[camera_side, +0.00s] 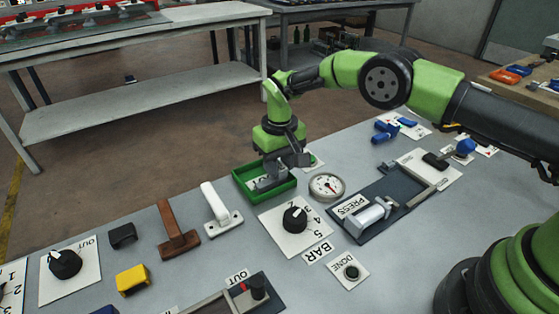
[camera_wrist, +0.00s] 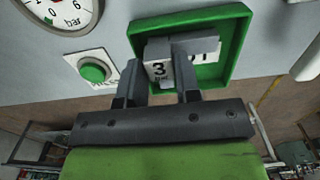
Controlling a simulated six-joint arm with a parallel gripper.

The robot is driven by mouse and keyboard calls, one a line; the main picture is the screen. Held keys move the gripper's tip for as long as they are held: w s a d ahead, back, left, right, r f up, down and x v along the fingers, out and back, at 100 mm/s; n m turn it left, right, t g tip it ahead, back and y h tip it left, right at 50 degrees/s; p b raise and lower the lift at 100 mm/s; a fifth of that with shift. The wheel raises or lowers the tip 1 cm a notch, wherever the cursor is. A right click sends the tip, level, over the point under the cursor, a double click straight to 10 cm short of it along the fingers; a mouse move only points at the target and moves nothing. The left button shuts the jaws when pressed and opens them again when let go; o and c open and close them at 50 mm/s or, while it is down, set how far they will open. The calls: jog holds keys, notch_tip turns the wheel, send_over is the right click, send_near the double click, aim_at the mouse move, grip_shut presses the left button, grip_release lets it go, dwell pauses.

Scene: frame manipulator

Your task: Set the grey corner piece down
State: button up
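A pressure gauge (camera_side: 327,186) and a numbered dial (camera_side: 295,218) stand close to the tray. The press fixture (camera_side: 375,210) is to the right. A white T-shaped handle (camera_side: 218,210) and a brown one (camera_side: 175,230) lie to the left. A green button (camera_wrist: 93,71) is nearby.

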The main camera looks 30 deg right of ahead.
jog(key=o, duration=0.3)
notch_tip(320, 180, up, 13)
notch_tip(320, 180, up, 8)
jog(key=r+t, duration=0.1)
send_over(280, 166)
jog(key=s+d, duration=0.2)
jog(key=s, duration=0.1)
jog(key=s+d+r+m+t+y, duration=0.1)
jog(key=s+d+r+m+t, duration=0.15)
jog(key=s+r, duration=0.45)
jog(key=s+d+m+t+y, duration=0.1)
jog(key=s+d+t, duration=0.2)
jog(key=s, duration=1.6)
jog(key=shift+f+t, duration=0.35)
jog(key=shift+f, duration=0.1)
